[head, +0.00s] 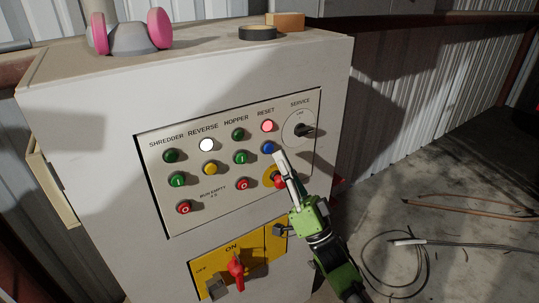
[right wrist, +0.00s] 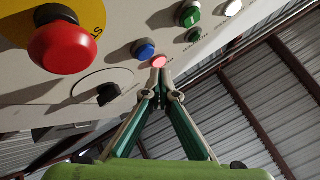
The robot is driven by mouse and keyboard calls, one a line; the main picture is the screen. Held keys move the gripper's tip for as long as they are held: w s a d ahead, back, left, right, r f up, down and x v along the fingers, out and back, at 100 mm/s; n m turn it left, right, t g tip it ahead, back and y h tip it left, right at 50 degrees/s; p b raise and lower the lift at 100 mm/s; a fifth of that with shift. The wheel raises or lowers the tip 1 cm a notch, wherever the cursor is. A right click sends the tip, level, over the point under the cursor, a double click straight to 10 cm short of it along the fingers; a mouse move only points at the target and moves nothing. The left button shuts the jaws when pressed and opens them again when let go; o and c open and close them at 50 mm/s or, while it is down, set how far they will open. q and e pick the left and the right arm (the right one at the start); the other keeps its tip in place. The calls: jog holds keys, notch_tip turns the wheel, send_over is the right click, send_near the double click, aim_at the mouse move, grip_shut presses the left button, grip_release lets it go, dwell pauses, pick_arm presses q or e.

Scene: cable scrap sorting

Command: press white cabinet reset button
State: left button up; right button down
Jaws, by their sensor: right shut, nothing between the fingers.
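The white cabinet (head: 85,150) carries a button panel (head: 225,200). The button under the RESET label (head: 267,125) is lit pinkish red; it also shows lit in the right wrist view (right wrist: 158,61), just beyond the fingertips. My right gripper (head: 279,156) is shut and empty, its tips in front of the panel, below and right of the reset button in the head view. In the right wrist view the closed tips (right wrist: 163,73) point at that button; whether they touch it I cannot tell. My left gripper is not in view.
A blue button (head: 267,147) sits just below reset. A red emergency knob (right wrist: 62,47) on yellow is partly hidden behind my gripper in the head view. The service key switch (head: 303,130) is to the right. Cables (head: 440,243) lie on the floor at right.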

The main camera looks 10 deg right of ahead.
jog(key=shift+w+a, duration=0.2)
jog(key=shift+w, duration=0.3)
dwell(1.2)
jog(key=shift+w+a+b, duration=0.1)
jog(key=shift+w+b, duration=0.3)
jog(key=shift+w+a+b, duration=0.2)
jog(key=shift+w+b, duration=0.15)
jog(key=shift+w, duration=0.05)
dwell(0.6)
dwell(0.3)
jog(key=shift+s+d+p, duration=0.3)
jog(key=shift+s+p, duration=0.15)
jog(key=shift+s, duration=0.4)
